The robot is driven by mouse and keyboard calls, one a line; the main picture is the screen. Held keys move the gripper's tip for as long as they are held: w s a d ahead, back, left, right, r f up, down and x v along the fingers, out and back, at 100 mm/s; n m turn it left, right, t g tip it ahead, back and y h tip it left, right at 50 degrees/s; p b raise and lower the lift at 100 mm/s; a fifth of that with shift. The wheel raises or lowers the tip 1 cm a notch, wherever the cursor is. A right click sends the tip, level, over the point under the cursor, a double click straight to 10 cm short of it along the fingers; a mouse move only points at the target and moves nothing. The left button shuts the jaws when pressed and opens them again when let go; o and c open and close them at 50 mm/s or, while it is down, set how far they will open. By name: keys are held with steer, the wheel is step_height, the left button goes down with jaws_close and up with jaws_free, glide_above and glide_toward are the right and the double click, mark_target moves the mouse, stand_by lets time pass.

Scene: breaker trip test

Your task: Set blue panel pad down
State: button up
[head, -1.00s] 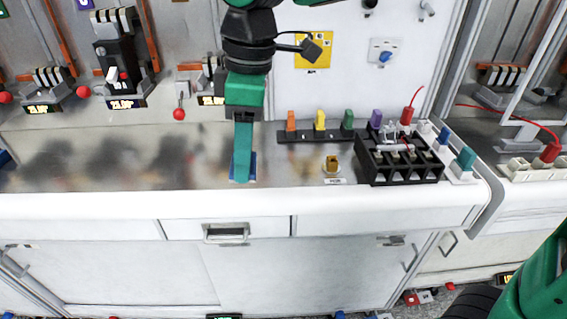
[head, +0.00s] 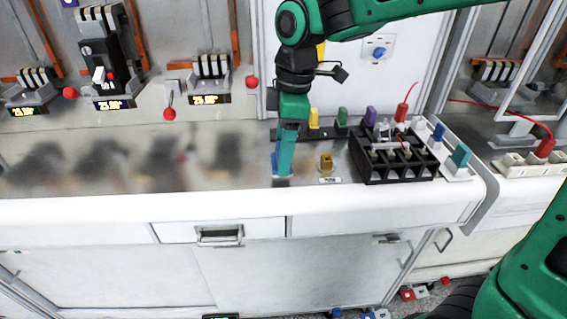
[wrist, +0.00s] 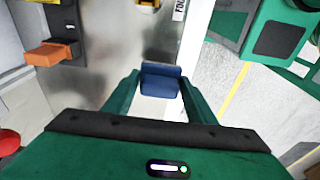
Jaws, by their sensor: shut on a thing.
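The blue panel pad (wrist: 160,82) is between the two fingers of my gripper (wrist: 160,95) in the wrist view, gripped near the fingertips. In the head view my gripper (head: 283,160) points down at the metal counter top (head: 225,178). A little blue of the pad (head: 283,171) shows around the fingertips, low over or on the counter. I cannot tell whether the pad touches the surface. Most of it is hidden by the fingers.
A yellow-brown block (head: 326,162) stands close to the right of my gripper. A black terminal block (head: 398,165) is further right. Behind is a dark rack with coloured plugs (head: 342,118). The counter to the left is clear.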

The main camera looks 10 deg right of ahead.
steer(key=shift+s+f, duration=0.1)
steer(key=shift+f, duration=1.75)
steer(key=shift+c, duration=0.3)
steer(key=o, duration=1.1)
step_height(320, 180, up, 12)
steer(key=d, duration=0.1)
steer(key=shift+d, duration=0.25)
